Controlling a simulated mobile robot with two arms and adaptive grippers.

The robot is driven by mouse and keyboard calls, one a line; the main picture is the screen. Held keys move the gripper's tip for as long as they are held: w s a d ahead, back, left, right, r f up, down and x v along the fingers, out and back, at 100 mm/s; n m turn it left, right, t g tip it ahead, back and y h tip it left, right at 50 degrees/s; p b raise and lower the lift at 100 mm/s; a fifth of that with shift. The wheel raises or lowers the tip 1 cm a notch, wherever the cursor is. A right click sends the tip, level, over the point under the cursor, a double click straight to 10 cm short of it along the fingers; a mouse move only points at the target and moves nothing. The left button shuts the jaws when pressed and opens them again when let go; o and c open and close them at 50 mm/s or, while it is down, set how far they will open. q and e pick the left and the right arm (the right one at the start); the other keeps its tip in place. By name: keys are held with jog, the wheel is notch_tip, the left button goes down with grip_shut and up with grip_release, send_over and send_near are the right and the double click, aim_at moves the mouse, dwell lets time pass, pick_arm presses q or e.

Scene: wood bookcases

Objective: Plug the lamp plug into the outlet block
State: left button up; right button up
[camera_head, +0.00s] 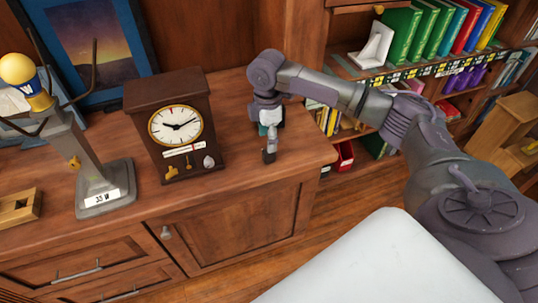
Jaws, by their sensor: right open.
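My right gripper (269,150) hangs down over the right end of the wooden cabinet top (235,100), right of a clock. It is open, with its fingers near the surface by the front edge. A small pale piece shows around its fingers, and I cannot tell whether it is part of the gripper or a separate thing. I cannot make out the lamp plug or the outlet block; either may be hidden behind the gripper or too small to tell. My left gripper is not in view.
A wooden clock (175,127) stands left of my gripper. Further left are a grey post (92,165) with a yellow ball on top, a wooden block (20,206) and a framed picture (92,45). Bookshelves (400,72) stand at the right. The cabinet top between clock and gripper is clear.

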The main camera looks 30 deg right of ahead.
aim_at(269, 155)
jog(key=shift+f, duration=0.1)
jog(key=f, duration=0.4)
jog(key=shift+s+f, duration=0.15)
jog(key=shift+s, duration=0.25)
jog(key=shift+f, duration=0.4)
grip_shut()
jog(key=shift+r, duration=0.1)
